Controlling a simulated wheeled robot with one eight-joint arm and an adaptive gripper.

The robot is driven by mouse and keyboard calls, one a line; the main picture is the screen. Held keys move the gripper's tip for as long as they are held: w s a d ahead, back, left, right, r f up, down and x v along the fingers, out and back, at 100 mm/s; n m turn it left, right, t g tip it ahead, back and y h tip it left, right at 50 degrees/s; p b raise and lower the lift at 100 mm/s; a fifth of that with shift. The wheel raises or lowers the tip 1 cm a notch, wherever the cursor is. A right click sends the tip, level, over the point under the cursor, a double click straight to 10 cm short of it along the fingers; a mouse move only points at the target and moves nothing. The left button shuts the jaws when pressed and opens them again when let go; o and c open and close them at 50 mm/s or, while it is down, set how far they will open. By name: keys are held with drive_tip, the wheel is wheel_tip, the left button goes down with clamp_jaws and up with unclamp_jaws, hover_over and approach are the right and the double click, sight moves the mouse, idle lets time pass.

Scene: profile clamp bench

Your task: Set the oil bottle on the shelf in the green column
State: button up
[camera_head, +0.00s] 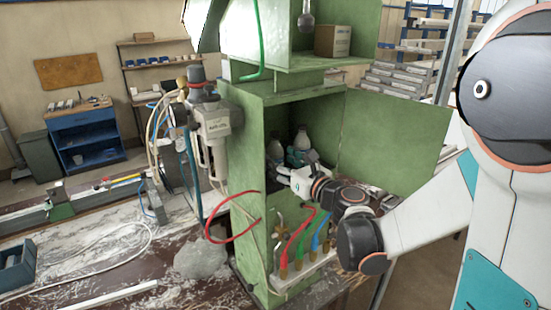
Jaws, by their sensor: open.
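The green column (244,155) stands in the middle of the view, with an open compartment in its upper half. I cannot tell which is the oil bottle. My gripper (284,172) reaches into the compartment's opening from the right, low and in front of the bottles. It is open; its fingertips are small and partly hidden, and I see nothing held in it.
The column's green door (393,140) is swung open to the right, above my arm. Red, green and blue hoses (297,240) come out below the compartment. An air unit (212,130) hangs on the column's left side. A cardboard box (332,41) sits on the upper shelf.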

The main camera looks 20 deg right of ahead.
drive_tip(key=v, duration=0.8)
drive_tip(key=shift+s+b, duration=0.2)
drive_tip(key=shift+b, duration=0.2)
